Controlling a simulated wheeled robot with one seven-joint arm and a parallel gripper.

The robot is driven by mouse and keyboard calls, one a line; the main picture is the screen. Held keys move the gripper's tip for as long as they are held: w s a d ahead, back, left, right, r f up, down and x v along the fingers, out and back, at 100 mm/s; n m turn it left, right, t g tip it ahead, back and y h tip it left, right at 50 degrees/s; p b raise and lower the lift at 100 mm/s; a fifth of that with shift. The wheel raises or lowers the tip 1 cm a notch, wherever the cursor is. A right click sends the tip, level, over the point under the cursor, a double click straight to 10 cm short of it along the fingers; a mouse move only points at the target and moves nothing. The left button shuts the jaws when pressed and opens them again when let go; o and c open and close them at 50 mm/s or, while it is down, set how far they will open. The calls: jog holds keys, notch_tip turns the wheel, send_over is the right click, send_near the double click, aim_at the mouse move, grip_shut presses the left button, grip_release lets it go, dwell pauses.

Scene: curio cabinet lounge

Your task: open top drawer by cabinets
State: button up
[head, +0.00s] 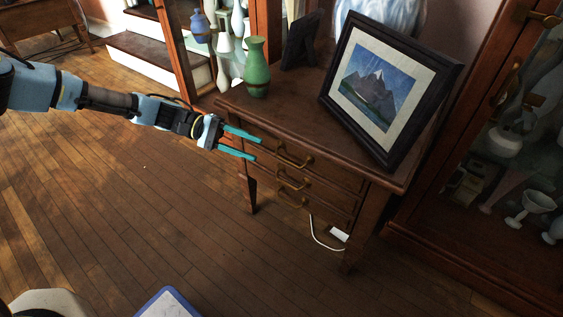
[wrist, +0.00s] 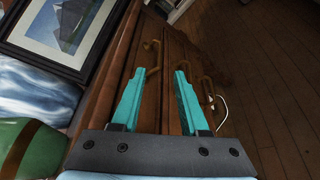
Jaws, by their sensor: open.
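A small dark wooden cabinet (head: 376,198) stands between two glass-fronted cabinets. Its front has several stacked drawers with curved brass handles. The top drawer (head: 335,171) looks shut, and its handle (head: 295,162) is the highest one. In the wrist view the handle nearest the cabinet top (wrist: 152,57) lies beyond the fingertips. My gripper (head: 260,149) is open and empty, with its teal fingers in front of the left part of the drawer fronts. In the wrist view my gripper (wrist: 158,72) points along the drawer fronts, apart from the handle.
On the cabinet top are a framed mountain picture (head: 373,87), a green vase (head: 257,70) and a dark frame (head: 299,42). A white cable (head: 319,237) hangs below the drawers. A glass cabinet (head: 509,150) stands close on the right. The wooden floor in front is clear.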

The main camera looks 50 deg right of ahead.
aim_at(281, 159)
jog(key=b+x, duration=0.1)
jog(key=x, duration=0.9)
jog(key=shift+s+d, duration=0.15)
jog(key=shift+s, duration=0.1)
jog(key=shift+c, duration=0.3)
grip_shut()
dwell(0.7)
